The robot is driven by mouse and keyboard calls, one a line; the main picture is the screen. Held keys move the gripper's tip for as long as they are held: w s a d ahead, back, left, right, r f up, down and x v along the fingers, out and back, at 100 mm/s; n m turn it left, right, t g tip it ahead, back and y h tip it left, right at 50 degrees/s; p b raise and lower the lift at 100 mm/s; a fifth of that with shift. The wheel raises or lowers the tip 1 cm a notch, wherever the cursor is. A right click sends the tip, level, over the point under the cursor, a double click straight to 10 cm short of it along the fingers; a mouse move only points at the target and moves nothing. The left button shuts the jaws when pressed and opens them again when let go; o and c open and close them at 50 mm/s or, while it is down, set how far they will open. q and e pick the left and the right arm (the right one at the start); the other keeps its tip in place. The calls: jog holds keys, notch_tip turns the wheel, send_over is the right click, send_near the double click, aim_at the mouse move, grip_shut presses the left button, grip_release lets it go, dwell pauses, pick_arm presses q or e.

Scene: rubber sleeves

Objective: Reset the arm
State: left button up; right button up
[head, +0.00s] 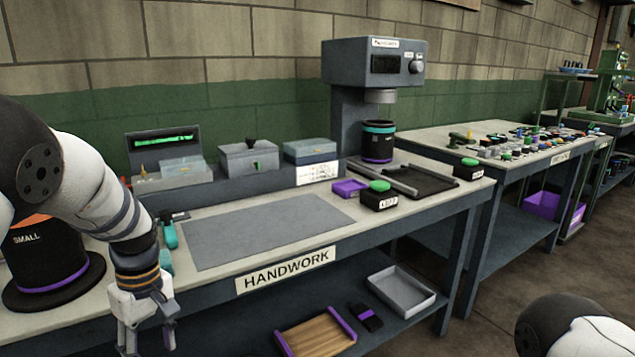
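My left arm comes in from the left and bends down in front of the handwork bench (120,292). Its gripper (147,338) hangs at the bench's front edge, fingers pointing down and apart, with nothing visible between them. The lowest part of the fingers is close to the bottom of the picture. Of my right arm only a white and black link shows at the bottom right; its gripper is out of the picture. A black cylinder labelled SMALL (50,262), with a purple band and wide base, stands behind my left arm and is partly hidden by it.
A grey press (372,65) stands at the back, with a dark banded cylinder (378,145) under its head. A grey mat (262,228) lies empty mid-bench. A teal tool (170,235) lies beside my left wrist. Trays (401,290) sit on the lower shelf.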

pick_arm(q)
jog(key=s+d+f+m+g, duration=0.1)
jog(key=s+f+m, duration=0.4)
jog(key=s+f, duration=1.35)
jog(key=s+d+r+m, duration=0.1)
jog(key=s+d+m, duration=0.1)
jog(key=s, duration=1)
jog(key=s+d+r+m+p, duration=0.1)
jog(key=s+d+m, duration=0.2)
jog(key=s, duration=0.8)
jog(key=shift+s+d+m+h, duration=0.15)
jog(key=shift+s+m+h, duration=0.25)
jog(key=shift+m, duration=0.3)
